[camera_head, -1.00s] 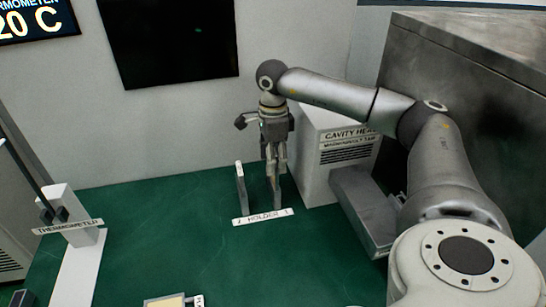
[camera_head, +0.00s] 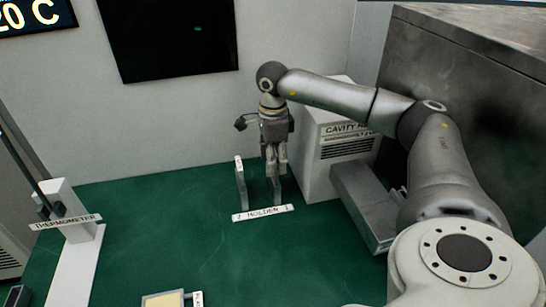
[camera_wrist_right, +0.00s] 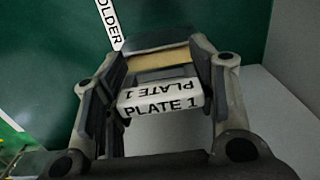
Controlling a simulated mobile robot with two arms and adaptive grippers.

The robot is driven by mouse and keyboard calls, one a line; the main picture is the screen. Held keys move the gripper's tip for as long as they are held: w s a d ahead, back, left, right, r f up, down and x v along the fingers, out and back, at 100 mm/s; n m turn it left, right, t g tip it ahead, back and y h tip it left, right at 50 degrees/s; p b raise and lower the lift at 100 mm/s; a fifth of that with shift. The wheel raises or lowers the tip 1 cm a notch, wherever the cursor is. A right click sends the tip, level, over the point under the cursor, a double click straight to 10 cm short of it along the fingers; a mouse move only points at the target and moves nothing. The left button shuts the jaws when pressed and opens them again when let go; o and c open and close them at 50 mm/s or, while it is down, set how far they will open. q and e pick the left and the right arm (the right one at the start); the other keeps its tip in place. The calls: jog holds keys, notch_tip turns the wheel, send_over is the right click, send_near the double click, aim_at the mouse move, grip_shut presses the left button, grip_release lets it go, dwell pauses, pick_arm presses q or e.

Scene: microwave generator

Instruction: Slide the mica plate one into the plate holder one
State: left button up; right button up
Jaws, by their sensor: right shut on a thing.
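My right gripper (camera_head: 274,168) points down over the right-hand upright of the plate holder (camera_head: 263,213), which stands on the green table and has a white "HOLDER" label. In the right wrist view my right gripper (camera_wrist_right: 160,85) is shut on the mica plate one (camera_wrist_right: 160,63), a beige plate with a grey frame and a white "PLATE 1" tab between the fingers. In the head view the fingers hide most of this plate. I cannot tell whether it is inside the holder's slot. My left gripper is not in view.
Another beige plate (camera_head: 163,301) with a label lies at the front edge of the view. A thermometer stand (camera_head: 65,215) is at the left. The white cavity heater box (camera_head: 345,150) and a grey metal block (camera_head: 368,205) stand close right of the holder. The middle table is clear.

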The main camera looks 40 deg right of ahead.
jog(key=shift+f+b, duration=0.8)
jog(key=shift+f, duration=0.4)
jog(key=o, duration=1.4)
jog(key=shift+r, duration=0.15)
notch_tip(320, 180, up, 12)
jog(key=shift+f, duration=0.1)
